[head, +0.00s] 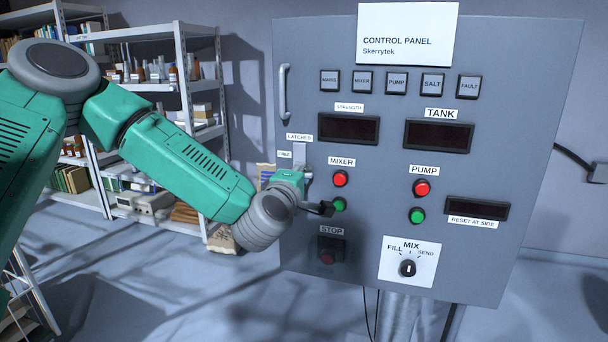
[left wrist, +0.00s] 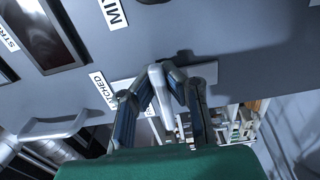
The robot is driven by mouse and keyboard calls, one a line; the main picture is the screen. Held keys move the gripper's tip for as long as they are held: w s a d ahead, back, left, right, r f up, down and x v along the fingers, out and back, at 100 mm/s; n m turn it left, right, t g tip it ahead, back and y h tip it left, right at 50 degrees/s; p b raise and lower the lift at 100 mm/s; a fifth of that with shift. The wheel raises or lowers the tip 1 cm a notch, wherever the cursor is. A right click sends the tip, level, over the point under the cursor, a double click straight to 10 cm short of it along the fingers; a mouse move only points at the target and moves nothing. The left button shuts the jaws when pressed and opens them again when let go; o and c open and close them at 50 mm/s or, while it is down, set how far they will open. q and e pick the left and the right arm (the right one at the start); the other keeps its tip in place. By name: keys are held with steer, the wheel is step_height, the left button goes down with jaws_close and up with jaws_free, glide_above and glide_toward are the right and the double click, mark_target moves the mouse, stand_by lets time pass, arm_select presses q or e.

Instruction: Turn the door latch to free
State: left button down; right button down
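The door latch (head: 299,153) is a silver plate with a lever at the left side of the grey control panel, beside the LATCHED (head: 299,137) and FREE (head: 284,154) labels. My left gripper (head: 307,174) is at the latch. In the left wrist view the silver latch lever (left wrist: 160,88) stands between the two fingers of my left gripper (left wrist: 162,82). The fingers lean inward and look closed on the lever, one on each side. In the head view my arm and gripper body hide part of the latch. My right gripper is not in view.
The control panel (head: 500,255) carries red and green buttons, dark displays and a mix knob (head: 408,268). A silver door handle (head: 285,92) is above the latch. The stop button (head: 328,258) is below my gripper. Loaded shelves (head: 182,95) stand behind my left arm.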

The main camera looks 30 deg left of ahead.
arm_select(q)
steer(key=c, duration=1.6)
jaws_free()
steer(key=shift+f, duration=0.4)
steer(key=shift+w+a+r, duration=0.1)
steer(key=shift+w, duration=0.05)
steer(key=shift+r, duration=0.1)
steer(key=shift+s, duration=0.3)
steer(key=v, duration=1.1)
steer(key=shift+s, duration=0.15)
